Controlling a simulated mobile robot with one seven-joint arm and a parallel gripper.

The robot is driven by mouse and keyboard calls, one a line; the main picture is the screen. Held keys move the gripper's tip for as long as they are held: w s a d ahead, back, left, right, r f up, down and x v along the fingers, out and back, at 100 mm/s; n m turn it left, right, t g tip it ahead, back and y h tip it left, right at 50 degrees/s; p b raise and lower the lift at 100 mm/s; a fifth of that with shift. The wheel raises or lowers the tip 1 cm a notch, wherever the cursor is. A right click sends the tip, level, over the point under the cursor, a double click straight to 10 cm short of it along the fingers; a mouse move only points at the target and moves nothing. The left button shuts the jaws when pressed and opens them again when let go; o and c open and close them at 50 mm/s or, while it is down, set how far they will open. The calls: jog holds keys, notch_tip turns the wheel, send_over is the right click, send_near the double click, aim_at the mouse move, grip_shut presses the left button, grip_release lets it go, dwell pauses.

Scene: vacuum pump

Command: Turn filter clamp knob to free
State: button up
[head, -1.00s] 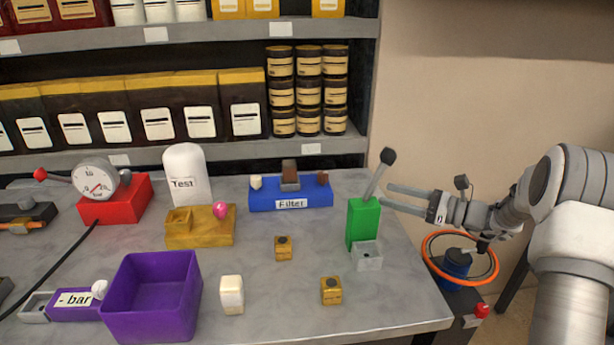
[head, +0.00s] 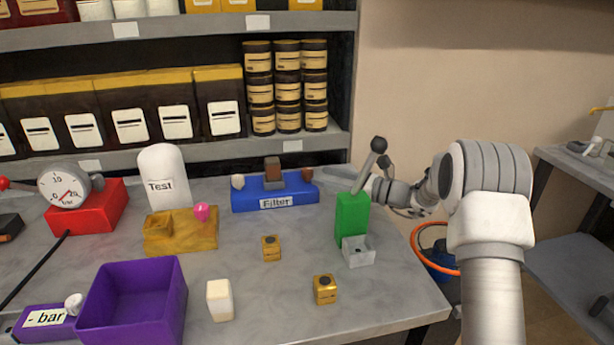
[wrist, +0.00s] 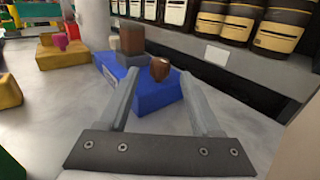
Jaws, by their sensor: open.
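The blue block labelled "Filter" (head: 275,190) stands at the back of the table in the head view. It carries a pale knob (head: 238,181) at its left end, a tall brown block (head: 272,169) in the middle and a small brown knob (head: 307,174) at its right end. In the wrist view the brown knob (wrist: 160,69) appears between my open fingers, a little beyond them, on the blue block (wrist: 150,92). My gripper (wrist: 157,77) is open and empty. In the head view it is right of the filter block, partly hidden behind the green block.
The green block (head: 351,218) with an upright black-tipped lever (head: 378,145) stands in front of my gripper. The shelf (head: 210,150) rises close behind the filter. A purple bin (head: 133,310) stands front left.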

aim_at(307, 169)
jog(key=x, duration=0.6)
jog(key=shift+b, duration=0.4)
grip_shut()
